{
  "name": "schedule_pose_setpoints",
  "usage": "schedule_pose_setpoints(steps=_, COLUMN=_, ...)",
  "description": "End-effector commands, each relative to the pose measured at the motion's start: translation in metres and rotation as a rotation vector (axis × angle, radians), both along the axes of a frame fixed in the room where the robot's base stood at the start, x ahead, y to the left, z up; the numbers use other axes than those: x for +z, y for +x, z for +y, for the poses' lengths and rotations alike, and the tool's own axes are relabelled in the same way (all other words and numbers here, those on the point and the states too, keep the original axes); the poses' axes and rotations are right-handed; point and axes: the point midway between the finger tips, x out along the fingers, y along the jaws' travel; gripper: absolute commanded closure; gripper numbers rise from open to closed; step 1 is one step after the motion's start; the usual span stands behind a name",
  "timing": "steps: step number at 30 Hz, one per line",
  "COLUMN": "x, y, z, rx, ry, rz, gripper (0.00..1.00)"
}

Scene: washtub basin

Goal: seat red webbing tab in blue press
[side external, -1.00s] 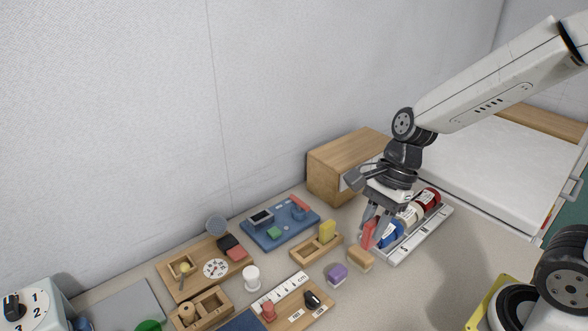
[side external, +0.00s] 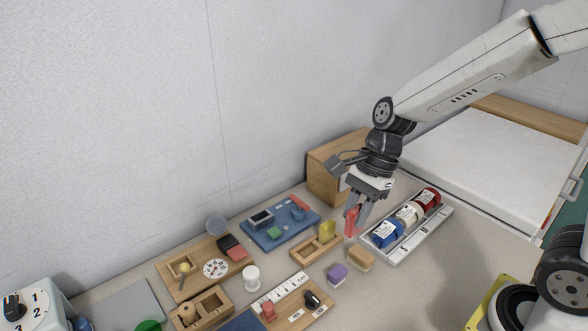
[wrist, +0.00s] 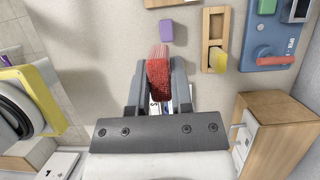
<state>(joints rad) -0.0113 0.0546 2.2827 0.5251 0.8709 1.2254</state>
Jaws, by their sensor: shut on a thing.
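My gripper (side external: 358,224) is shut on the red webbing tab (side external: 351,221) and holds it above the table, left of the spool tray. In the wrist view the tab (wrist: 158,80) sticks out between the two fingers (wrist: 160,95), its frayed, paler end pointing up in the picture. The blue press (side external: 262,237) lies further left toward the wall, apart from the gripper. It carries a dark-framed display, a green piece and a red handle. Part of it also shows at the upper right of the wrist view (wrist: 260,50).
A wooden holder (side external: 306,253) with a yellow block (side external: 327,231) stands between gripper and press. A purple block (side external: 337,274) and a tan block (side external: 361,259) sit nearer the front. The spool tray (side external: 432,235) is right; a wooden box (side external: 325,180) stands behind.

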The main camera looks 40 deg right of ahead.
Motion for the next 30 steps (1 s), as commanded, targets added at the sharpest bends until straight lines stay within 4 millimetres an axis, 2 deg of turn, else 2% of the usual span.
schedule_pose_setpoints(steps=9, x=0.006, y=0.063, z=0.013, rx=0.003, ry=-0.001, rz=0.001, gripper=1.00)
schedule_pose_setpoints(steps=15, x=0.007, y=0.093, z=0.020, rx=0.000, ry=-0.002, rz=0.001, gripper=1.00)
schedule_pose_setpoints(steps=21, x=0.008, y=0.105, z=0.023, rx=0.000, ry=-0.002, rz=0.001, gripper=1.00)
schedule_pose_setpoints(steps=30, x=0.006, y=0.110, z=0.024, rx=0.000, ry=-0.002, rz=0.002, gripper=1.00)
